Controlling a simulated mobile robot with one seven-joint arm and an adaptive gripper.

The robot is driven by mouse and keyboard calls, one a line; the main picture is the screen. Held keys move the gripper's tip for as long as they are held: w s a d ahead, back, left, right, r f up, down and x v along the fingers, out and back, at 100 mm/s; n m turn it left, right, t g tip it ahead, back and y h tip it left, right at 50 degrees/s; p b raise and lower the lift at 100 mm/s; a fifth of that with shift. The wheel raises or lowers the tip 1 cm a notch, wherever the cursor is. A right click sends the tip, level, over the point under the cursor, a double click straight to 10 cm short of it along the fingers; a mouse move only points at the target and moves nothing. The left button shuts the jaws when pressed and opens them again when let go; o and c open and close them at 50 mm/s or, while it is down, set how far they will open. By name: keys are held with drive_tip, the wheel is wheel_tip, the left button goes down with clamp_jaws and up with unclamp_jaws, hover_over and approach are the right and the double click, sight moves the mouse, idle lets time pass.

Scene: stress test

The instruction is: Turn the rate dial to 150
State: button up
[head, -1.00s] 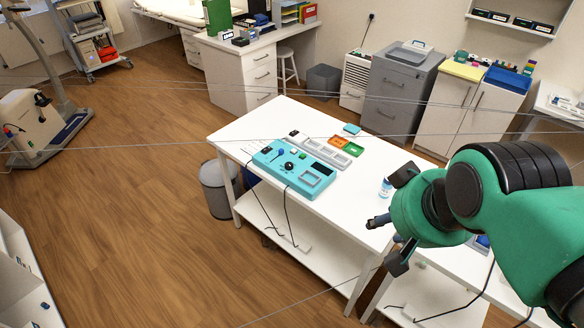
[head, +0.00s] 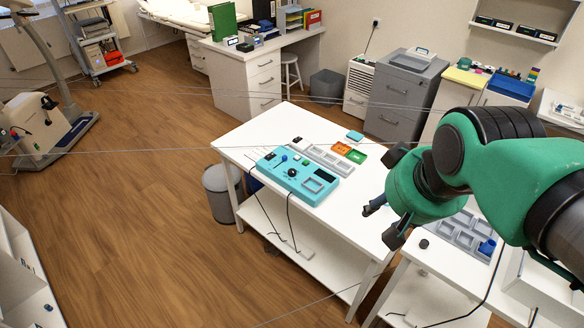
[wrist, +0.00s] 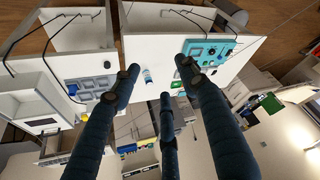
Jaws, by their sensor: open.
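The teal control panel (head: 274,168) lies on the white table. A black round dial (head: 292,172) sits near its middle, with a blue knob (head: 283,157) beside it and a grey-framed square at its right end. The dial's markings are too small to read. The panel also shows in the wrist view (wrist: 199,45), at the upper right, beyond the fingers. My gripper (head: 380,208) is open and empty, to the right of the panel and apart from it, near the table's right end. In the wrist view, its dark fingers (wrist: 160,80) are spread apart.
A second table with a grey compartment tray (head: 462,233) is at right. Cables hang from the panel.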

drive_tip(key=w+a+r+n+g+p, duration=0.1)
drive_tip(key=w+r+p, duration=0.1)
drive_tip(key=w, duration=0.6)
drive_tip(key=w+a+r+n+p, duration=0.1)
drive_tip(key=w+r+p, duration=0.2)
drive_tip(key=w, duration=0.4)
drive_tip(key=n+g+p, duration=0.4)
drive_tip(key=n+p, duration=0.2)
drive_tip(key=p, duration=0.7)
hover_over(292, 171)
wheel_tip(292, 171, down, 26)
drive_tip(key=shift+f, duration=0.3)
drive_tip(key=shift+f, duration=0.15)
wheel_tip(292, 171, down, 14)
drive_tip(key=shift+r, duration=0.25)
drive_tip(key=shift+c, duration=0.5)
